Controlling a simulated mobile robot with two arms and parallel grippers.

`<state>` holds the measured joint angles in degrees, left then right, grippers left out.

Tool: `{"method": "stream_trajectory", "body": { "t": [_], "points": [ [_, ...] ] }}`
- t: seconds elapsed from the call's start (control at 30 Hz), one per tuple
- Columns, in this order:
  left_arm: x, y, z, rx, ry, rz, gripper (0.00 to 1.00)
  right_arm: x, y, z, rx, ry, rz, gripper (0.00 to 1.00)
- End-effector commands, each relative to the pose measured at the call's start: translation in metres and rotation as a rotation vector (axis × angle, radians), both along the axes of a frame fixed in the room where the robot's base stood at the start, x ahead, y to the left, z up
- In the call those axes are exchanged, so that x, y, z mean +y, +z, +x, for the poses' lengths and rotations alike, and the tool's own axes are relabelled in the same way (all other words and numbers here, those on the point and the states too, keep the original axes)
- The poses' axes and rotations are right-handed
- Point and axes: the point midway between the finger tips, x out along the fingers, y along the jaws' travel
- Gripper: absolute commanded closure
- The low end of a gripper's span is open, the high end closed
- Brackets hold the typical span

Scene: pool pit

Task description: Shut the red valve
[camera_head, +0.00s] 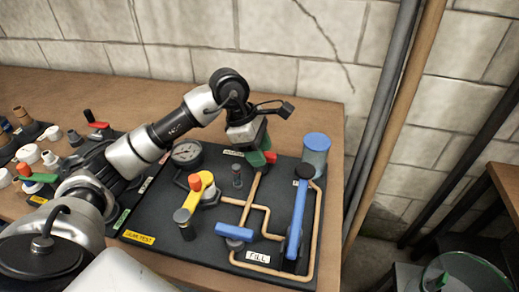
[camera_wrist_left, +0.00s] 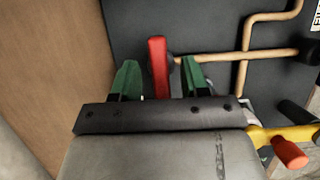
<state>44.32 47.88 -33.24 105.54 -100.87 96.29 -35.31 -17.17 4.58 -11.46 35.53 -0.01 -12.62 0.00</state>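The red valve handle (camera_head: 270,157) is at the back of the black pipe board, mostly hidden by my left gripper in the head view. In the left wrist view the red handle (camera_wrist_left: 158,66) is a flat bar pointing lengthwise between the fingers, beside the end of a copper pipe. My left gripper (camera_head: 258,155) is over the valve. In the wrist view its green fingers (camera_wrist_left: 160,80) are open, one on each side of the handle, with gaps showing on both sides. My right gripper is not in view.
The black board (camera_head: 150,220) also carries a yellow lever (camera_head: 194,196) with a red knob, a round gauge (camera_head: 187,153), blue handles (camera_head: 297,218), a blue-capped cylinder (camera_head: 316,150) and copper pipes. Several small valve parts (camera_head: 28,153) lie at left. A wall stands behind the bench.

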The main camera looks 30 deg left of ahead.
Motion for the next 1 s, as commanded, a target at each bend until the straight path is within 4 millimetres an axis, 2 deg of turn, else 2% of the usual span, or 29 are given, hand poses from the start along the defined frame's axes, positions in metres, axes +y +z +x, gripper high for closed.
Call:
{"method": "stream_trajectory", "body": {
  "t": [0.23, 0.33, 0.8, 1.0],
  "points": [
    [0.0, 0.001, 0.0, -0.001, 0.001, -0.001, 0.55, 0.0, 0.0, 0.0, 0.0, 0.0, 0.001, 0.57],
    [0.003, 0.008, 0.0, -0.003, 0.002, 0.0, 0.55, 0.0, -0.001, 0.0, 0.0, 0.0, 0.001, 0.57],
    [0.035, 0.087, -0.008, -0.003, 0.003, 0.0, 0.55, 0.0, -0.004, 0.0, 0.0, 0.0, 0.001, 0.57],
    [0.04, 0.099, -0.009, -0.001, 0.0, -0.001, 0.55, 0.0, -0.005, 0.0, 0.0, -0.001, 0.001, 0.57]
  ]
}}
